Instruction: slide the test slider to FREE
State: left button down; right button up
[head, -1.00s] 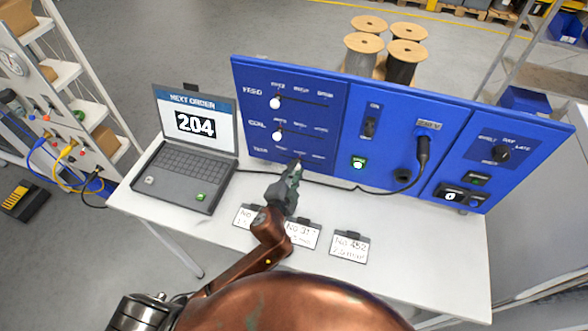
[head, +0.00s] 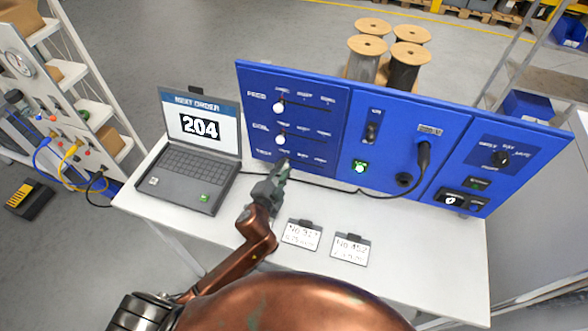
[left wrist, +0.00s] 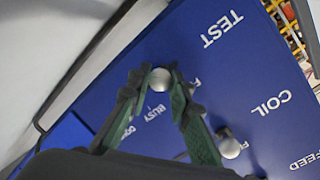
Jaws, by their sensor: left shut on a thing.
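The blue panel (head: 340,125) stands at the back of the table, with FEED, COIL and TEST slider rows at its left. The TEST slider's round grey knob (left wrist: 160,78) sits between my left gripper's fingertips in the left wrist view. The left gripper (head: 283,168) is shut on it, at the left end of the TEST row, by the first position label. That label is partly hidden in the wrist view and too small to read in the head view. The FEED knob (head: 279,106) and COIL knob (head: 280,139) are also at their left ends. My right gripper is out of view.
An open laptop (head: 190,165) showing 204 stands left of the panel. Two cards (head: 302,235) and (head: 350,249) lie on the white table (head: 420,260) in front. A black cable (head: 345,188) runs along the panel's foot. The table's right front is clear.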

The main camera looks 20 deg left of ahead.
pick_arm(q)
jog(key=shift+a, duration=0.9)
jog(key=shift+d, duration=0.1)
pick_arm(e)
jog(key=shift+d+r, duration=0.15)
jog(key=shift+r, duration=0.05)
pick_arm(q)
jog(key=c, duration=1.9)
grip_release()
jog(key=shift+c, duration=0.2)
jog(key=shift+o, duration=1)
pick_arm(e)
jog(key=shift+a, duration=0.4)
